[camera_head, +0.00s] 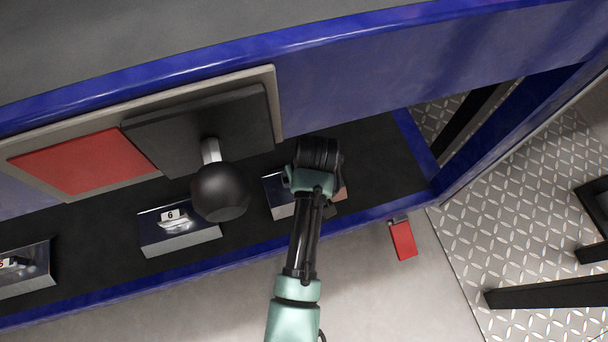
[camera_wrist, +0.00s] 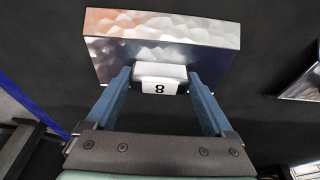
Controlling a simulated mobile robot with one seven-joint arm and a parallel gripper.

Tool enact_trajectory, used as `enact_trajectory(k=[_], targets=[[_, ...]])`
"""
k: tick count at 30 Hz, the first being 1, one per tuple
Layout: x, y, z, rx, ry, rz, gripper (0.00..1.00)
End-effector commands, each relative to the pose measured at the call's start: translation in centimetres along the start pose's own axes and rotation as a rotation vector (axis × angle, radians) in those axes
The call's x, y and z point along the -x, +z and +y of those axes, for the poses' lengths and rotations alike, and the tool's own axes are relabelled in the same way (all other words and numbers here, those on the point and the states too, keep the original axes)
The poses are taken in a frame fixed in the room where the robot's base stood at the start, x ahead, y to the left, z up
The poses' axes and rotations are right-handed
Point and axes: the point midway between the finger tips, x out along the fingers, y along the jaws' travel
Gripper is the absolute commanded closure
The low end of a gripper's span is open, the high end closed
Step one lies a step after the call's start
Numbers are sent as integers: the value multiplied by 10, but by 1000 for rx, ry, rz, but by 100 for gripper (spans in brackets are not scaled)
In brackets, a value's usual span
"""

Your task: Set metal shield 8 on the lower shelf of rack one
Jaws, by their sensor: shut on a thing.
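Metal shield 8 (camera_wrist: 160,40) is a shiny, dented block with a white handle (camera_wrist: 160,77) labelled 8. In the wrist view my gripper (camera_wrist: 159,75) has its two blue fingers closed on that handle. In the head view part of the shield (camera_head: 279,200) shows left of my wrist, over the dark lower shelf (camera_head: 385,170) of the blue-edged rack. My arm hides the rest of it and my fingers there. Whether the shield rests on the shelf or is held just above it, I cannot tell.
The shield labelled 6 (camera_head: 180,231) and another shield (camera_head: 26,270) stand to the left on the same shelf. A black ball knob (camera_head: 220,191) on a dark plate sticks out close left of my wrist. A red tag (camera_head: 403,240) hangs at the shelf's front edge. The shelf's right end is bare.

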Motion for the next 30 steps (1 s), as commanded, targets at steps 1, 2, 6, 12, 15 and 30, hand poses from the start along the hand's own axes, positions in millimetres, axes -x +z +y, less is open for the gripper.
enact_trajectory(k=[1, 2, 6, 12, 15, 30], targets=[[-2, 1, 0, 0, 0, -1, 11], [-1, 0, 0, 0, 0, -1, 6], [-1, 0, 0, 0, 0, -1, 0], [2, -1, 0, 0, 0, 1, 0], [14, -1, 1, -1, 1, 1, 0], [105, -2, 1, 0, 2, 1, 0]])
